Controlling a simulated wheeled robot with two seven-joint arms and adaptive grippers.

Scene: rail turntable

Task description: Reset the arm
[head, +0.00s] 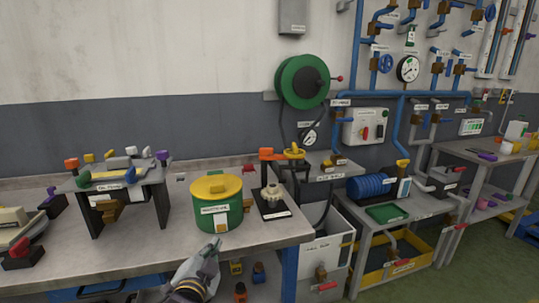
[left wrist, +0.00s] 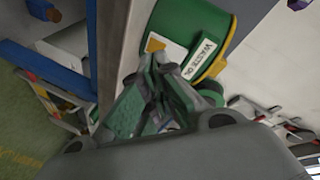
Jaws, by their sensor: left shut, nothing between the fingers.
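My left gripper (head: 213,246) comes up from the bottom of the head view, at the front edge of the workbench (head: 130,262). It is shut and empty. Its tips are just in front of and below the green waste oil can (head: 213,219) with the yellow lid. In the left wrist view the shut fingers (left wrist: 152,68) point toward the can's label (left wrist: 199,58). I cannot tell whether they touch the can. My right gripper is in neither view.
A small stand with colored handles (head: 112,180) is left of the can. A black-based device with an orange arm (head: 271,203) is right of it. Small bottles (head: 259,273) are below the bench edge.

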